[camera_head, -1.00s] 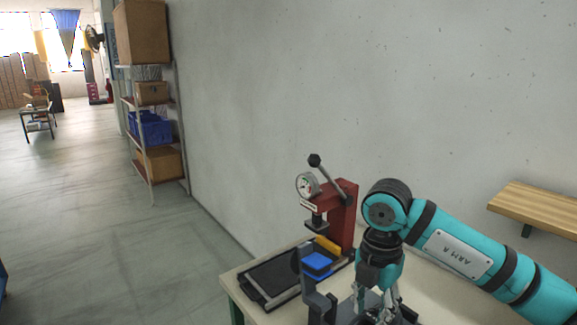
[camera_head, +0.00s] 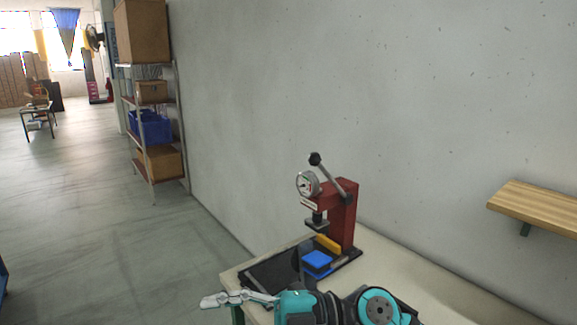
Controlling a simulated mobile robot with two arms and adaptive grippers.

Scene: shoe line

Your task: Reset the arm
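My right arm lies low along the bottom edge of the head view, with its teal and black links in front of the table. Its gripper (camera_head: 208,301) points left over the table's front left corner. The silver fingers are seen side-on, so I cannot tell whether they are open or shut, and I see nothing held in them. My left gripper is out of view.
A red press (camera_head: 343,215) with a gauge and lever stands on the pale table (camera_head: 445,285), beside a blue block (camera_head: 317,260) and a yellow piece (camera_head: 328,243). A wooden wall shelf (camera_head: 535,207) is at right. A storage rack (camera_head: 152,120) stands left, beside open floor.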

